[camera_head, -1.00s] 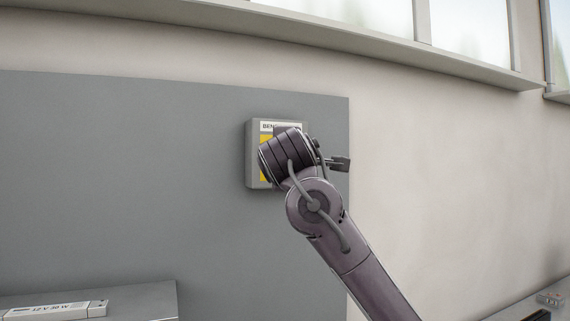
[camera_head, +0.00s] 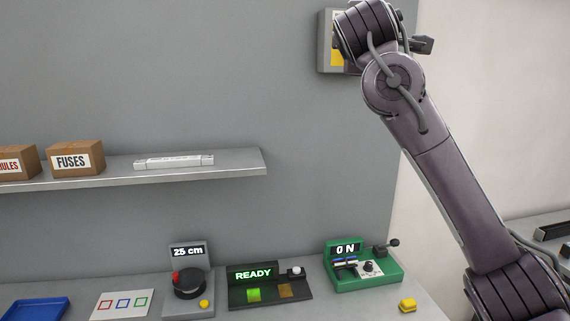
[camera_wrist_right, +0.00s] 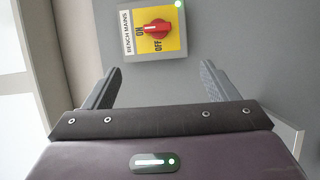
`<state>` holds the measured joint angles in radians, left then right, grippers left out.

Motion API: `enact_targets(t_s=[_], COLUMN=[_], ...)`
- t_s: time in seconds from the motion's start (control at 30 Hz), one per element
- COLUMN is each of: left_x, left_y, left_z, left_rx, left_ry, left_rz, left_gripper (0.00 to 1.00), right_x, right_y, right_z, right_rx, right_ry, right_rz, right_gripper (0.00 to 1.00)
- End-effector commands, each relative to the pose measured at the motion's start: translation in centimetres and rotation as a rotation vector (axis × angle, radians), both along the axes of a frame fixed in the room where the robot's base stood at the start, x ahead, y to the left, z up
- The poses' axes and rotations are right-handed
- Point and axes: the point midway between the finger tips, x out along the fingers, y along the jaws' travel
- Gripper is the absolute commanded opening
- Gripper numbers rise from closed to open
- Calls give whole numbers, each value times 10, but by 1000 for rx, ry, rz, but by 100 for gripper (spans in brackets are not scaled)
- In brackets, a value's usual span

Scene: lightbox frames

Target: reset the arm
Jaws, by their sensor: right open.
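My right arm (camera_head: 450,180) reaches up from the lower right in the head view to the wall panel. My right gripper (camera_wrist_right: 161,69) is open and empty in the wrist view, its two fingers apart. Beyond the fingertips is the grey bench mains box (camera_wrist_right: 127,42) with a yellow plate, a red rotary knob (camera_wrist_right: 158,28) and ON and OFF marks. A green light (camera_wrist_right: 178,4) glows at its corner. The fingers look clear of the knob. In the head view my wrist hides most of the box (camera_head: 325,52). My left gripper is not in view.
A shelf (camera_head: 230,172) at left holds a fuses box (camera_head: 76,159), another carton and a white bar (camera_head: 173,161).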

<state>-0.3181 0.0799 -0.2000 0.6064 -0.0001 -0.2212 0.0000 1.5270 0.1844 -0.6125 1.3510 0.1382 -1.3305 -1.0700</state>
Motion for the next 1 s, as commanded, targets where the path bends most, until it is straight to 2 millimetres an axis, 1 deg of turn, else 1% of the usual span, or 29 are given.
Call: enact_targets(t_s=[0.03,0.07,0.1,0.2,0.37,0.47,0.57,0.6,0.67,0.77,0.8,0.87,0.9,0.97,1.0], left_x=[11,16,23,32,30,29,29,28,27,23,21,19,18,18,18], left_y=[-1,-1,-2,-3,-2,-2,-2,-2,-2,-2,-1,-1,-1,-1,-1], left_z=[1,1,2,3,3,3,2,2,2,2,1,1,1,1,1], left_rx=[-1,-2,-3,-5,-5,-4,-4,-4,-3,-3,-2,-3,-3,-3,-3], left_ry=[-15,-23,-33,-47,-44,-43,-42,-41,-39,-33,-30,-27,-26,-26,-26], left_rz=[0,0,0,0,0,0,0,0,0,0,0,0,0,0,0], left_gripper=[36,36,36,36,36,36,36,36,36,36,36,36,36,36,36], right_x=[0,1,3,5,10,13,14,15,15,11,9,2,-5,-17,-28], right_y=[0,0,1,4,7,10,13,14,15,18,19,20,20,19,18], right_z=[0,-2,-10,-25,-56,-81,-112,-126,-148,-194,-216,-253,-280,-320,-346], right_rx=[0,2,11,32,71,106,150,171,205,276,311,370,417,489,539], right_ry=[-1,3,12,29,66,95,134,151,179,235,264,311,347,401,436], right_rz=[0,1,5,15,30,41,52,57,62,69,70,68,63,51,40], right_gripper=[80,80,80,80,80,80,80,80,80,80,80,80,80,80,80])
